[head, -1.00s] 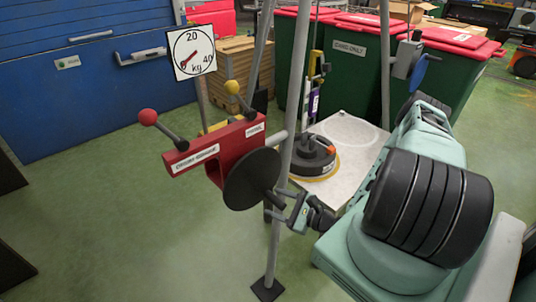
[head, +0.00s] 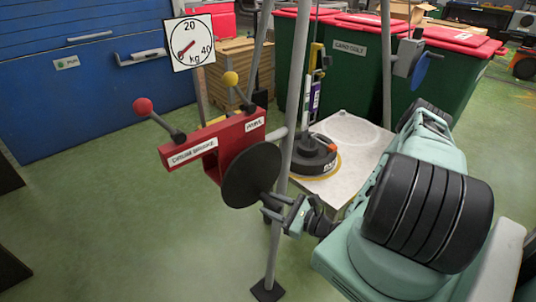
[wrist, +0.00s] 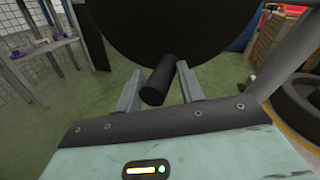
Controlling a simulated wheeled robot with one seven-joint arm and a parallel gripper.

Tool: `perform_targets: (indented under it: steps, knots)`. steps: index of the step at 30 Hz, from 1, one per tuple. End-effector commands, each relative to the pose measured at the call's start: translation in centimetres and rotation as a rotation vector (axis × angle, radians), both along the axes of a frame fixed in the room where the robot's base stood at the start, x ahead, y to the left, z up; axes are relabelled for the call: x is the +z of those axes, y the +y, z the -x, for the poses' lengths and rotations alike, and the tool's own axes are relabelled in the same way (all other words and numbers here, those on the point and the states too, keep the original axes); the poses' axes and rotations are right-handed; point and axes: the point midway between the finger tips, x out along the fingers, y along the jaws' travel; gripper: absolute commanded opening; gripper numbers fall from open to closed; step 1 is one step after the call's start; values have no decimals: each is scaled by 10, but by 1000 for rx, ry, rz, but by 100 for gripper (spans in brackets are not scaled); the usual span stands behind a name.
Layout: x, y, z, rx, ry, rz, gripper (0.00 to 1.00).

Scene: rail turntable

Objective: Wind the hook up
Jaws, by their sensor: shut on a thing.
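A red winch housing (head: 213,141) has a black disc (head: 251,175) on its near side. My gripper (head: 283,212) is shut on the disc's dark crank handle. In the wrist view the handle (wrist: 157,82) lies between my two fingers, with the disc (wrist: 180,28) just beyond. A yellow hanging piece (head: 317,57), which looks like the hook, is upright behind the grey leg, above a black round weight (head: 316,157) with an orange mark. Whether hook and weight are joined is too small to tell. The weight is over a pale platform (head: 365,150).
A kg dial (head: 188,42) has its needle near 0. A red ball lever (head: 142,106) and a yellow ball lever (head: 230,79) stick up by the housing. Grey legs (head: 297,100) stand close to my gripper. Green bins (head: 350,70) are behind.

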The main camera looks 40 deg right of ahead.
Motion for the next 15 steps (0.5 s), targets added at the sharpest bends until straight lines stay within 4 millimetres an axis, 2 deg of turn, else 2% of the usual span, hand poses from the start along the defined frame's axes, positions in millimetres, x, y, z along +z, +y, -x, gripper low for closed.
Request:
perform_targets:
  steps: [1, 3, 15]
  knots:
    - [-4, 7, 2, 14, 6, -29, 2]
    - [-4, 10, 2, 15, 4, -55, 2]
    - [-2, 12, 2, 16, 4, -82, 2]
